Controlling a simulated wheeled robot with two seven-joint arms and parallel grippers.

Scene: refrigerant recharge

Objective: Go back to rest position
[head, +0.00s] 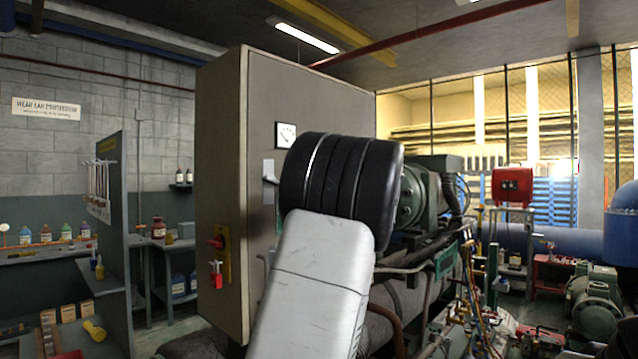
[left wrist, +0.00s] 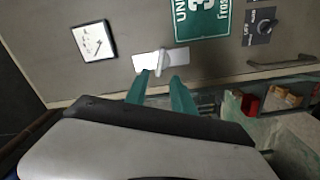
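My left arm rises across the middle of the head view, and its dark wrist hides the left gripper there. In the left wrist view the left gripper (left wrist: 160,76) shows two teal fingers, spread apart with nothing held between them. Their tips are just below a light grey handle (left wrist: 160,62) on a pale plate of the grey cabinet (left wrist: 120,70); I cannot tell whether they touch it. The handle also shows in the head view (head: 268,170), left of my wrist. My right gripper is in neither view.
The tall cabinet (head: 222,150) carries a gauge (head: 286,135), a red switch (head: 216,243) and a red padlock (head: 216,275). A green sign (left wrist: 203,17) and a black knob (left wrist: 264,26) are near the handle. Compressor machinery (head: 440,195) crowds the right.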

